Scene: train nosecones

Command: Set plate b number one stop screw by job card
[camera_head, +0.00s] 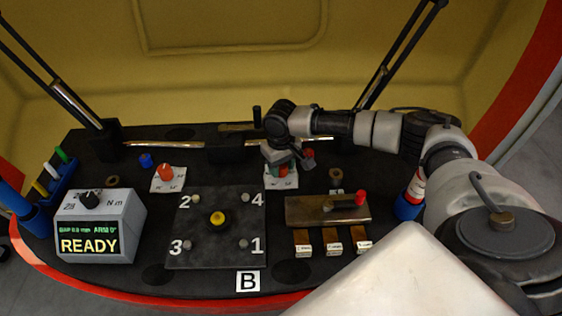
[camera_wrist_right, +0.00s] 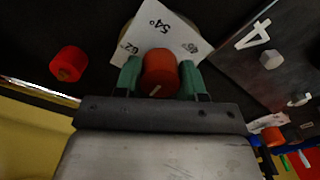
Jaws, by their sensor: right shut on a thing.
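Plate B (camera_head: 216,257) is a dark square plate with corners numbered 1 to 4 and a yellow knob (camera_head: 217,218) in its middle. The number one stop screw (camera_head: 245,243) is a small grey post at its near right corner. My right gripper (camera_head: 281,169) is behind the plate's right side. In the wrist view its green fingers are shut on an orange-red knob (camera_wrist_right: 160,73) over a white card (camera_wrist_right: 150,32) with degree marks, 54° among them. The knob's underside is hidden. The grey box's display (camera_head: 90,240) reads READY, with smaller text above. My left gripper is not in view.
A second orange-red knob (camera_head: 166,172) stands on a card at the left, beside a blue knob (camera_head: 146,160). A brown block with a red-ended lever (camera_head: 326,211) and three small labelled pieces (camera_head: 332,240) lie right of the plate. Dark rods cross behind.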

